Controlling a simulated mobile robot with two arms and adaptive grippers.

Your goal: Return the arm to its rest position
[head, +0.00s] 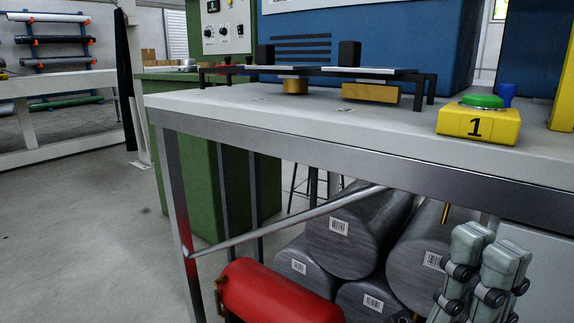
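My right gripper (488,254) shows at the lower right, fingers pointing up, in front of the space under the workbench. Its two fingertips appear close together from this angle, and I see nothing between them. I cannot tell how far apart they are. The rest of that arm is below the picture's edge. My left gripper and arm are out of view. On the grey workbench (310,125) stands a yellow box (478,124) marked 1 with a green button (483,101) on top. My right gripper is lower than it and apart from it.
A dark rack (432,88) with plates stands on the bench. Grey cylinders (355,229) and a red tank (275,294) lie under it. A diagonal metal bar (290,220) crosses in front. Clear floor (95,225) lies to the left.

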